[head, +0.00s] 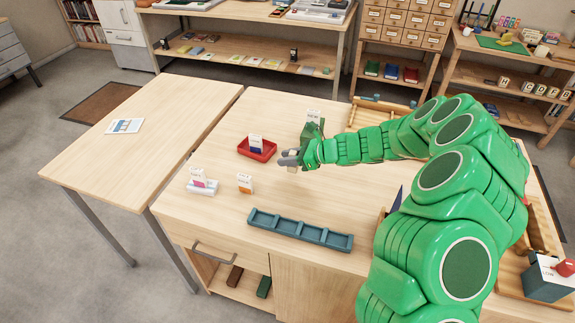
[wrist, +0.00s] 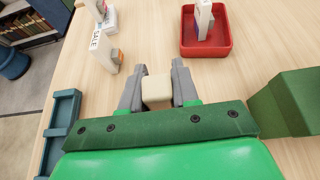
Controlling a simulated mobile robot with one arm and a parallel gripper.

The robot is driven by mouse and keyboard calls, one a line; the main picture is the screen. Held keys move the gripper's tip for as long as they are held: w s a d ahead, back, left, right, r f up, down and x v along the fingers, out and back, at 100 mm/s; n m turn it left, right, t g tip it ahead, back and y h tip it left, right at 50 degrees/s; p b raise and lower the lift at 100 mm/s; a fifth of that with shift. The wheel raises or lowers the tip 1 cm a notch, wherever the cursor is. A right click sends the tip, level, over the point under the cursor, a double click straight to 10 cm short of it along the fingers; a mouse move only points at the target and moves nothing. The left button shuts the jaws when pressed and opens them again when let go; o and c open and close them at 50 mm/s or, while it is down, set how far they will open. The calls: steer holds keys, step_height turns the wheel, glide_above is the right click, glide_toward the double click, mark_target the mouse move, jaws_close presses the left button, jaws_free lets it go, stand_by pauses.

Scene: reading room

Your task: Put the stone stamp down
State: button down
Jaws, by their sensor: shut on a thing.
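My gripper (wrist: 157,90) is shut on a pale cream block, the stone stamp (wrist: 157,92), which sits between its two grey fingers in the wrist view. In the head view my gripper (head: 291,160) is over the wooden table (head: 230,220), just right of the red tray. The stamp (head: 292,169) shows only a little there below the fingers. Whether its underside touches the table cannot be told.
A red tray (head: 258,157) holds a white card stand. A small labelled card (head: 244,184) and a white stand (head: 202,187) are at the left. A blue-grey compartment tray (head: 299,230) lies at the front. Bare tabletop lies between them.

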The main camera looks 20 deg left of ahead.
steer(key=shift+w+a+f, duration=0.2)
steer(key=shift+w+f, duration=0.1)
steer(key=shift+f, duration=1.7)
steer(key=shift+f, duration=0.15)
steer(key=c, duration=0.8)
jaws_free()
steer(key=shift+c, duration=0.2)
steer(key=shift+d+r, duration=0.1)
steer(key=shift+r, duration=0.1)
steer(key=v, duration=1.2)
